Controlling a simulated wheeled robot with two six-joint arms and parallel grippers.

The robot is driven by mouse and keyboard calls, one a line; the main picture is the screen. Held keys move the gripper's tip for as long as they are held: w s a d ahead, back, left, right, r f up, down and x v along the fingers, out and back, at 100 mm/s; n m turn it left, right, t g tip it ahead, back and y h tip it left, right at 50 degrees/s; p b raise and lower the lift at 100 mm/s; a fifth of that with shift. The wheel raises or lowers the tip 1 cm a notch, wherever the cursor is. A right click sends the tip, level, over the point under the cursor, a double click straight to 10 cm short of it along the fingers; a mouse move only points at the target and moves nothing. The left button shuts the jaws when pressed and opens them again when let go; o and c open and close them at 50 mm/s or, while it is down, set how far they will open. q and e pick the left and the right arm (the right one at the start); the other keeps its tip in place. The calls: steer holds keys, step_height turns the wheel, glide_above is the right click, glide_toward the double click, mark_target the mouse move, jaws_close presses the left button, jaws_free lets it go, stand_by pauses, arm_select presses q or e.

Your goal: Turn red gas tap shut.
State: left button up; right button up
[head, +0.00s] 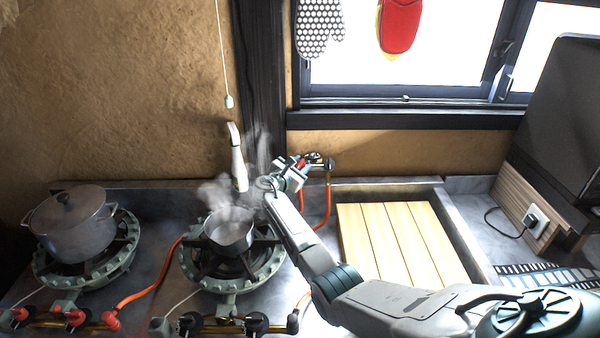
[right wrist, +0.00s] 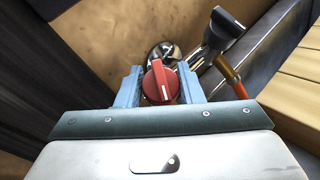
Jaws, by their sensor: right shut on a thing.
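The red gas tap (right wrist: 160,82) has a round red knob with a raised bar across it. It sits against the back wall, to the right of the steaming saucepan in the head view, and its red (head: 300,163) is partly hidden there by my gripper. My right gripper (right wrist: 159,76) is shut on the knob, with one blue finger on each side of it. In the head view the right gripper (head: 292,172) reaches up to the tap from the lower right. A dark fitting (right wrist: 222,30) with an orange hose (right wrist: 230,76) is beside the tap. My left gripper is not in view.
A steaming saucepan (head: 229,231) stands on the burner just left of my right arm. A lidded pot (head: 72,225) stands on the far left burner. A pale bottle-like thing (head: 237,160) is near the wall. Wooden slats (head: 385,235) lie right of my arm.

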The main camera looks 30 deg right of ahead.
steer(key=m+g+b, duration=0.1)
steer(key=m, duration=0.1)
steer(key=m+g+b, duration=0.1)
steer(key=g, duration=0.1)
steer(key=m+g+b, duration=0.1)
steer(key=m+b, duration=0.1)
steer(key=shift+f+m+g, duration=0.25)
steer(key=shift+m+g, duration=0.05)
steer(key=m+g+y+b, duration=0.2)
steer(key=m+b, duration=0.1)
steer(key=shift+m+g, duration=0.3)
steer(key=shift+g, duration=0.1)
steer(key=m+g+y+b, duration=0.1)
steer(key=m+y+b, duration=0.1)
steer(key=b, duration=0.1)
steer(key=shift+s+m+g, duration=0.1)
steer(key=shift+m+g, duration=0.2)
steer(key=shift+m+g+y+b, duration=0.3)
steer(key=shift+m+b, duration=0.2)
steer(key=shift+b, duration=0.35)
steer(key=shift+r, duration=0.1)
steer(key=o, duration=1)
steer(key=shift+c, duration=0.2)
steer(key=shift+r, duration=0.1)
